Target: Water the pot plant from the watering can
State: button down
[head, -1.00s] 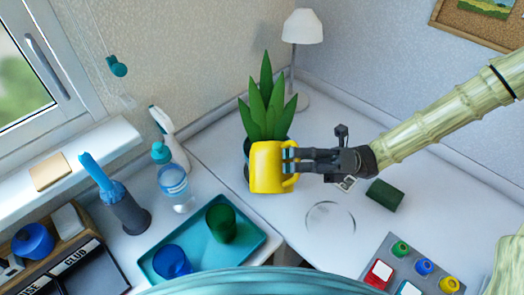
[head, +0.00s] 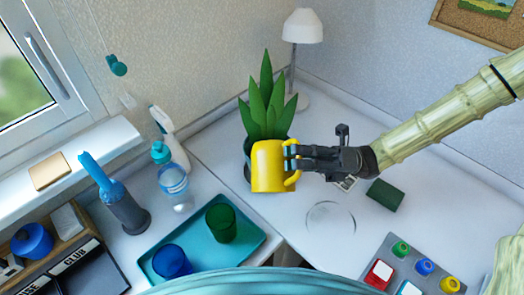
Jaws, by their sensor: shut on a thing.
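The yellow watering can (head: 268,168) is in the middle of the head view. My gripper (head: 292,160) comes from the right and is shut on the can's handle side. The can looks roughly upright, with its spout not visible. The pot plant (head: 266,105) has upright pointed green leaves and stands behind the can. Its dark teal pot (head: 247,148) is mostly hidden by the can. I cannot tell whether the can touches the pot.
A teal tray (head: 243,248) holds a green cup (head: 221,222) and a blue cup (head: 171,261). Bottles stand left of the plant. A white lamp (head: 302,27) is behind it. A green block (head: 384,195), a clear disc (head: 331,218) and a button panel (head: 408,270) lie to the right.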

jog(key=shift+w+d+m+t+y, duration=0.15)
jog(key=shift+w+d+m+t, duration=0.1)
jog(key=shift+d+m, duration=0.15)
jog(key=shift+w+d+m+t+y, duration=0.2)
jog(key=shift+d+m, duration=0.1)
jog(key=shift+d, duration=0.25)
jog(key=shift+w+d+r+m, duration=0.1)
jog(key=shift+w+r+m, duration=0.2)
jog(key=shift+m, duration=0.1)
dwell(0.8)
jog(key=s+f+n+g+h, duration=0.3)
jog(key=s+f+n, duration=0.3)
jog(key=n, duration=0.4)
jog(key=shift+a+f+h, duration=0.3)
jog(key=shift+h, duration=0.25)
jog(key=shift+s+g, duration=0.1)
jog(key=shift+g, duration=0.15)
jog(key=shift+f+b, duration=0.1)
jog(key=shift+b, duration=0.2)
dwell(0.9)
